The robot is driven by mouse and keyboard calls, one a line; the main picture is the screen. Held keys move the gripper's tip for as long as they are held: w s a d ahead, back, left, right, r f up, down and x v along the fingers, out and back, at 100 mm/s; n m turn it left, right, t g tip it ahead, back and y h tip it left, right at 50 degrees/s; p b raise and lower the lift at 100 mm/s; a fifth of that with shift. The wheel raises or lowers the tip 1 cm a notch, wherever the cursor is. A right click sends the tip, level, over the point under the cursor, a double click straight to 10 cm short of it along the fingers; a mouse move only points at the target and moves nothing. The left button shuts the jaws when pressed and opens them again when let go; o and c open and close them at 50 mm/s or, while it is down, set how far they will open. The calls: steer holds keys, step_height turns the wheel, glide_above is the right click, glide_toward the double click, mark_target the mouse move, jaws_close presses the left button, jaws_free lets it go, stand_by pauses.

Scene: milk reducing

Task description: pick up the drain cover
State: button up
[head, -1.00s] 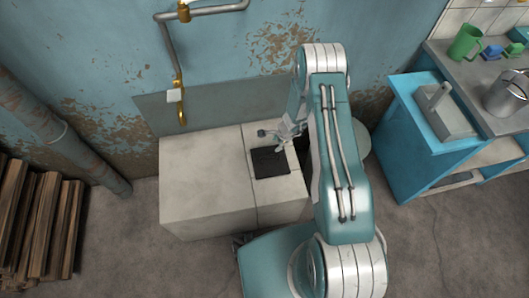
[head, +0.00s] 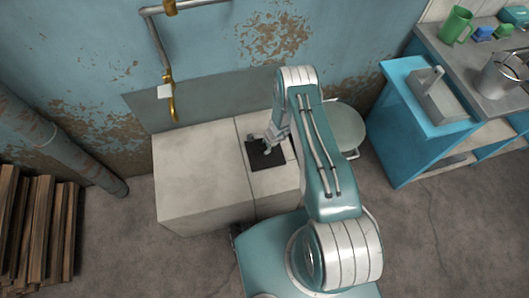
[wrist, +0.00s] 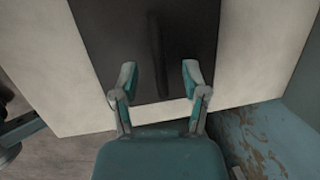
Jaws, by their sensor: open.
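The drain cover (head: 268,159) looks like a dark, flat square plate set in the top of a pale block, towards its right end. In the wrist view the dark plate (wrist: 120,30) fills the upper middle, with a thin raised ridge running up its centre. My gripper (head: 262,143) is above the far part of the plate. In the wrist view my gripper (wrist: 160,76) is open and empty, its two fingers apart on either side of the ridge's line. I cannot tell how high the fingertips are above the plate.
The pale block (head: 195,180) stands against a peeling blue wall with a pipe and brass tap (head: 172,100) above. A round stool (head: 345,128) is right of my arm. A blue cabinet (head: 405,120) stands further right. Wooden planks (head: 40,225) are at left.

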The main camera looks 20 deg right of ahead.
steer(key=shift+x, duration=1.25)
jaws_close()
steer(key=shift+r, duration=0.1)
